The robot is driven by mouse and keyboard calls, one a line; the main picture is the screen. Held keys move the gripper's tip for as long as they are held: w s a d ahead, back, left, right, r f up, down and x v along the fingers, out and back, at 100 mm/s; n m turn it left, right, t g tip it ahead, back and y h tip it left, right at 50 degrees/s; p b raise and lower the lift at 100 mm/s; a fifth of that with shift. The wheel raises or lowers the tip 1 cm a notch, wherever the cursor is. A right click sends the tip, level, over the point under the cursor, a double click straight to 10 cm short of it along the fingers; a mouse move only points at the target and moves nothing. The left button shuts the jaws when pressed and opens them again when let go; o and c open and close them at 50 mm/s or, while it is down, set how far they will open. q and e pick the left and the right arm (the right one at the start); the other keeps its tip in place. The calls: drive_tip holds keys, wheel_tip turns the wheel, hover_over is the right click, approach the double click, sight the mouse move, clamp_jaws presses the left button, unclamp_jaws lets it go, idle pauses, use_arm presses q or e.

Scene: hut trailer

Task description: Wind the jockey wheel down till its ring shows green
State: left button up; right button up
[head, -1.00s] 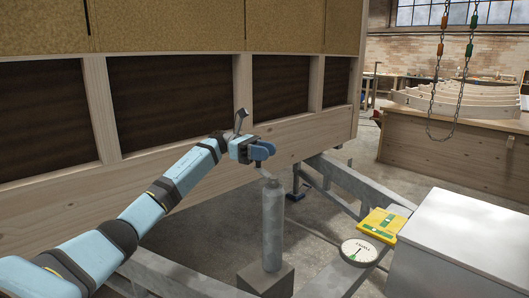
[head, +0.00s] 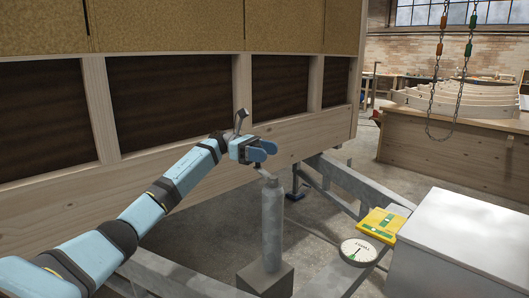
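The jockey wheel's upright grey tube (head: 272,228) stands right of centre in the head view, with a dark grey block (head: 266,279) at its foot. A thin crank arm (head: 262,172) rises up and left from the tube's top. My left gripper (head: 262,151) is just above the crank, its blue fingers close to the crank arm. The view does not show whether they grip it. A grey angled piece (head: 240,121) sticks up behind my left wrist; I cannot tell if it belongs to the crank. I see no coloured ring clearly. My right gripper is out of view.
A white box (head: 465,245) stands at right. The wooden trailer wall (head: 185,170) is close behind my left arm.

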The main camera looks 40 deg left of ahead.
use_arm(q)
drive_tip(key=shift+w+a, duration=0.15)
drive_tip(key=shift+a, duration=0.45)
drive_tip(key=w+a+b, duration=0.2)
drive_tip(key=a+b, duration=0.3)
drive_tip(key=a, duration=0.9)
drive_tip(key=shift+w+a, duration=0.15)
drive_tip(key=shift+w, duration=0.25)
drive_tip(key=shift+f, duration=0.1)
idle(0.5)
